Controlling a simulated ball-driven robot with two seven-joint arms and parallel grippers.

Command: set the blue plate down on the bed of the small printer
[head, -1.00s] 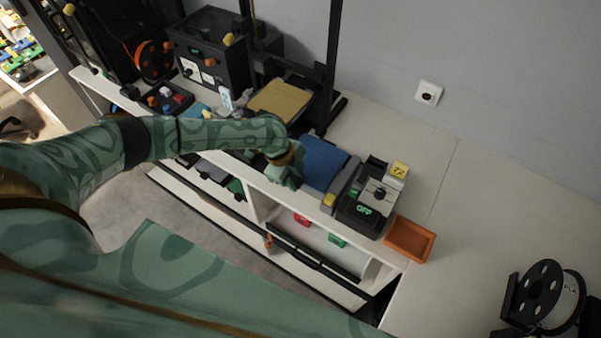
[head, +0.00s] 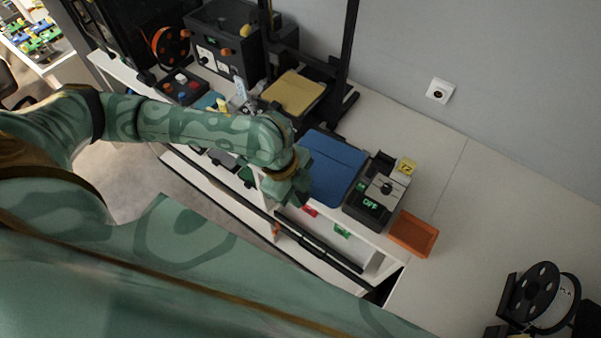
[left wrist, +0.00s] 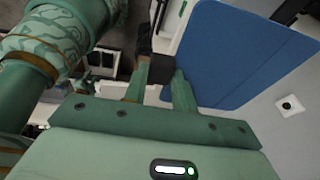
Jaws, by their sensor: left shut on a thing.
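The blue plate (head: 334,168) is a flat square sheet, held over the table beside the dark box with the green display. It also shows large in the left wrist view (left wrist: 235,50). My left gripper (head: 291,192) is at its near left edge. In the left wrist view the fingers (left wrist: 160,82) are shut on a dark tab at that edge. A printer (head: 349,60) with tall black uprights has a yellow plate (head: 294,93) on its bed. I cannot tell which machine is the small printer. What lies beneath the blue plate is hidden. My right gripper is out of view.
A dark box (head: 367,205) with a green "OFF" display stands right of the plate, with an orange tray (head: 413,234) beside it. A black boxy machine (head: 226,40) stands at the back left. A spool holder (head: 540,296) is lower right. The table at right is largely clear.

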